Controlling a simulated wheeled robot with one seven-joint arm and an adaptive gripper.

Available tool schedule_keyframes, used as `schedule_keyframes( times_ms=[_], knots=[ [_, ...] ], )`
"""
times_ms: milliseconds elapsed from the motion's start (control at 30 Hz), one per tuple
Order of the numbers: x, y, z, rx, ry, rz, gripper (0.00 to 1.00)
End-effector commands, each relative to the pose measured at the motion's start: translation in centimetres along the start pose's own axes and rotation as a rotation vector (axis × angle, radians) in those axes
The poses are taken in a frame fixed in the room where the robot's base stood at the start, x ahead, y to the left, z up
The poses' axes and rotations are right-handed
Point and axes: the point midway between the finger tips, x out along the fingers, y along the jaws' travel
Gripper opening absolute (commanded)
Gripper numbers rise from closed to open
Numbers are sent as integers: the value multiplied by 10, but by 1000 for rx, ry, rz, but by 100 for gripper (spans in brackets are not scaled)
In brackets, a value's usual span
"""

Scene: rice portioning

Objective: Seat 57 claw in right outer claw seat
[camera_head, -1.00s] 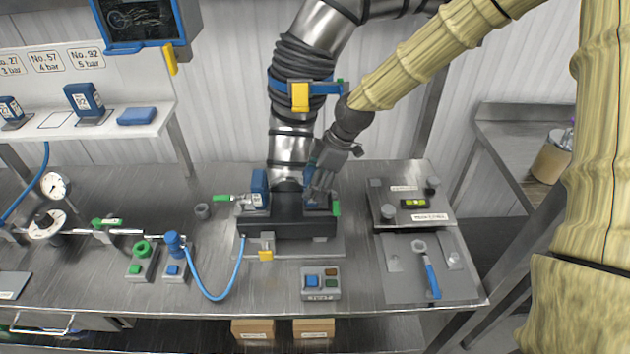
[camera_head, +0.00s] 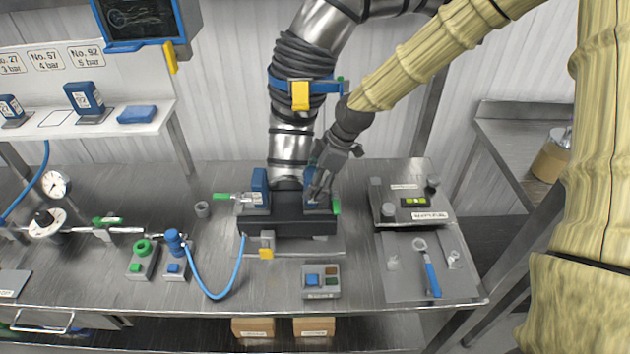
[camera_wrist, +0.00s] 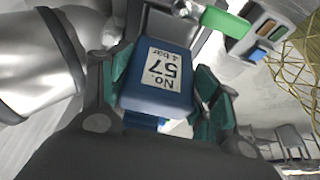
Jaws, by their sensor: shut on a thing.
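The blue 57 claw (camera_wrist: 157,82), with a white "No. 57 4 bar" label, is between the teal finger pads of my gripper (camera_wrist: 165,88) in the wrist view. My gripper (camera_head: 318,190) is shut on it at the right end of the dark machine base (camera_head: 287,227) in the head view. The claw shows there as a narrow blue strip (camera_head: 308,180), mostly hidden by my fingers. The right outer seat under it is hidden, so I cannot tell whether the claw touches it. Another blue claw (camera_head: 260,182) stands upright at the base's left end.
Green-handled levers stick out at the left (camera_head: 222,196) and right (camera_head: 337,207) of the base. A silver ribbed column (camera_head: 291,145) rises behind it. A blue hose (camera_head: 213,296) loops in front at left. A plate with a level (camera_head: 414,203) lies at right.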

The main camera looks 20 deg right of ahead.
Motion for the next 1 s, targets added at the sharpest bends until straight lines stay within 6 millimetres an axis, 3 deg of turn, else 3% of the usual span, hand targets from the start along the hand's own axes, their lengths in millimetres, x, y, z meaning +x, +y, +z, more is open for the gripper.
schedule_keyframes(
  times_ms=[133, 167, 300, 533, 633, 1000],
  knots=[
    [-1, 0, -1, 0, 1, 1, 20],
    [-1, 0, -1, 0, 1, 1, 66],
    [-1, 0, 0, 0, 1, 1, 87],
    [0, 0, 0, 0, 0, 1, 87],
    [0, 0, 0, 0, 0, 0, 100],
    [0, 0, 0, 0, 0, 0, 100]
  ],
)
